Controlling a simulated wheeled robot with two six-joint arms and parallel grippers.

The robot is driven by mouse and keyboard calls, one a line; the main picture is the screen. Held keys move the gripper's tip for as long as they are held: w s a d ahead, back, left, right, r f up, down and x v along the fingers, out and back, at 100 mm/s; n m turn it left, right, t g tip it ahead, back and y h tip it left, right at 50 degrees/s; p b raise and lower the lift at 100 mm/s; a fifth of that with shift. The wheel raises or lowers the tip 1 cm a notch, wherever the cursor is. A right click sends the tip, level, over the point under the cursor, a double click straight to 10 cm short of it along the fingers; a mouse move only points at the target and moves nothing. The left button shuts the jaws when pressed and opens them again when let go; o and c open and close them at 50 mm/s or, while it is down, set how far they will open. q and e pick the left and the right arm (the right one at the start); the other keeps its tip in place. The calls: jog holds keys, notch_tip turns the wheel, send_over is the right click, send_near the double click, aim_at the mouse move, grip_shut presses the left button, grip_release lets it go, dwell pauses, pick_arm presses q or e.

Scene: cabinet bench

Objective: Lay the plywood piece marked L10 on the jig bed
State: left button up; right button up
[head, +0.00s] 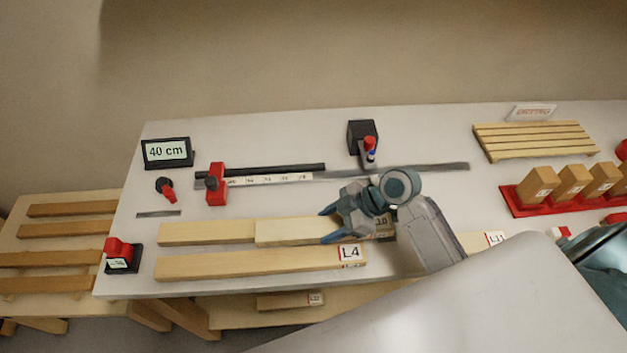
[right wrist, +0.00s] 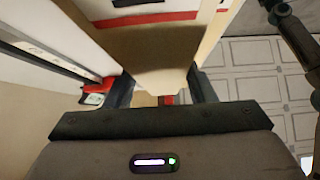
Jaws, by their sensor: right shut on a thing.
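My right gripper (head: 327,226) is shut on a pale plywood piece (head: 288,232), seen from above in the head view. The piece's end label is partly covered by the gripper; a "10" or "18" seems to show, but I cannot read it surely. In the right wrist view the piece (right wrist: 158,62) lies between the two fingers (right wrist: 163,90). I cannot tell whether it touches the bench. A jig with a ruler strip (head: 270,180), a dark rail and a red clamp block (head: 216,184) is behind it. My left gripper is not in view.
The L4 piece (head: 250,265) lies in front, and another pale piece (head: 205,233) is at the left end of the held one. A "40 cm" display (head: 167,152), a black block (head: 361,138), a slatted rack (head: 535,139) and a red tray with blocks (head: 515,203) stand around.

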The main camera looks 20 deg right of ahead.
jog(key=w+b, duration=0.2)
jog(key=w, duration=0.3)
jog(key=w+f+b, duration=0.1)
jog(key=w+b, duration=0.1)
jog(key=w, duration=0.3)
jog(key=w+b, duration=0.2)
jog(key=w, duration=0.3)
jog(key=shift+w+f, duration=0.1)
jog(key=shift+f, duration=0.2)
notch_tip(320, 180, down, 4)
jog(key=b, duration=0.3)
jog(key=shift+r, duration=0.3)
jog(key=o, duration=1.3)
